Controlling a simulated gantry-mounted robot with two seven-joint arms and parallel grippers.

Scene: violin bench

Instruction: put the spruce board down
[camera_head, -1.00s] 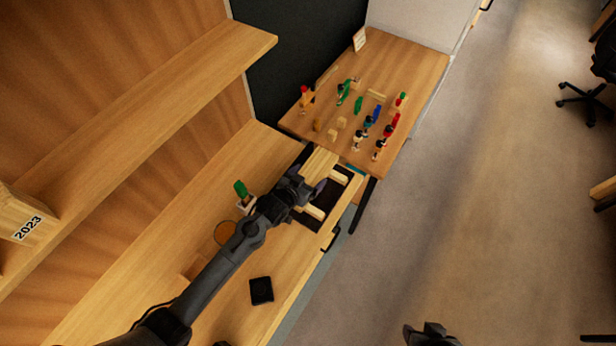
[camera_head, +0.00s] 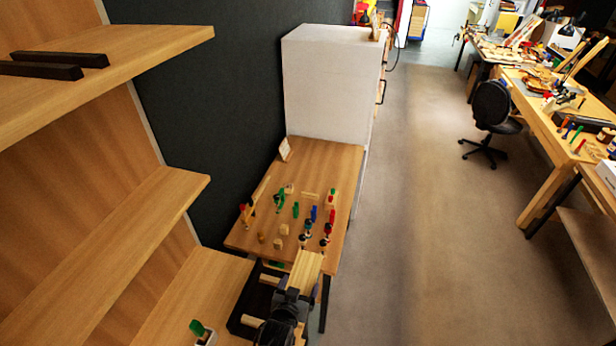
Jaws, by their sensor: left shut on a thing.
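The spruce board (camera_head: 306,268) is a pale, light-wood piece at the bottom middle of the head view. My left gripper (camera_head: 293,297) is shut on its near end, and the board points away from me toward the small table (camera_head: 263,222). The gripper hides the board's near part. I cannot tell whether the board touches anything beneath it. My right gripper is out of the picture.
Small table tools and blocks stand beyond the board, among them a red-handled one (camera_head: 331,197) and a green one (camera_head: 295,210). A white cabinet (camera_head: 325,90) stands behind. Wooden shelves (camera_head: 110,250) rise on the left. Open floor (camera_head: 420,230) lies right.

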